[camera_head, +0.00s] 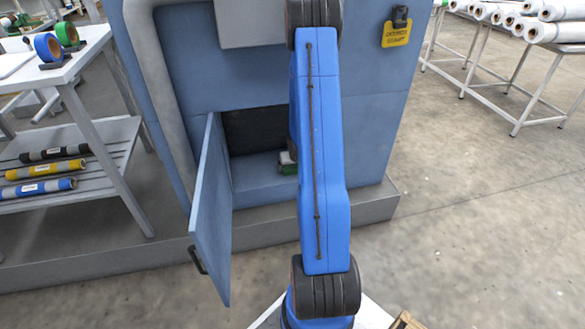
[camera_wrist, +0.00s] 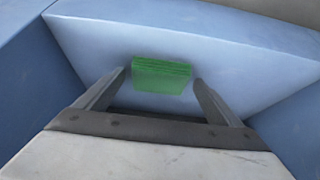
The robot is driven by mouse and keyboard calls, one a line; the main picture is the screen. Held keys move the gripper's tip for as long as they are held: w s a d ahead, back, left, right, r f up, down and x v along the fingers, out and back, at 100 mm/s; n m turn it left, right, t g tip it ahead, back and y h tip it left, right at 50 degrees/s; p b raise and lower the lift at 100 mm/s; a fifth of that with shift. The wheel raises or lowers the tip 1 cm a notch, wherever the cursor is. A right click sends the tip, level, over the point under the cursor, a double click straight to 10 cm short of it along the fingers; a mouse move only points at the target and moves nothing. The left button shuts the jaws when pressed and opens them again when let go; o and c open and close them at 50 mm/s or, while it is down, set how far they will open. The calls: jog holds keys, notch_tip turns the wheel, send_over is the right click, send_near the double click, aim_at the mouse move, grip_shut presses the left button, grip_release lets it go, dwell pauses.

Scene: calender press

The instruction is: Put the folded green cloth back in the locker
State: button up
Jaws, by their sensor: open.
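The folded green cloth (camera_wrist: 161,73) lies between the tips of my gripper (camera_wrist: 160,79) in the wrist view, over a pale blue surface. The two fingers stand apart, one on each side of it, with a small gap visible. Whether the cloth rests on that surface is hard to tell. In the head view a bit of green cloth (camera_head: 289,169) shows at the locker opening, mostly hidden by my arm. The locker (camera_head: 256,129) is a dark recess low in the blue machine. Its blue door (camera_head: 212,215) stands open to the left.
A grey plinth (camera_head: 90,266) runs along the machine's foot. A bench (camera_head: 95,50) with tape rolls and a lower shelf of coloured rolls stands at left. A rack (camera_head: 480,45) of white rolls is at the back right. The floor at right is clear.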

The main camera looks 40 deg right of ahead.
jog(key=v, duration=1.2)
jog(key=s+a+r+n, duration=0.1)
jog(key=s+a+r, duration=0.1)
jog(key=a+r, duration=0.85)
jog(key=s+a+r+n, duration=0.2)
jog(key=a+r, duration=0.7)
jog(key=r, duration=0.2)
jog(key=s+a+r+n+y, duration=0.1)
jog(key=s+a+r, duration=0.3)
jog(key=s+a, duration=0.5)
jog(key=s+a+r+n+y, duration=0.2)
jog(key=s+a+r, duration=0.2)
jog(key=s+a, duration=0.6)
jog(key=shift+s, duration=0.3)
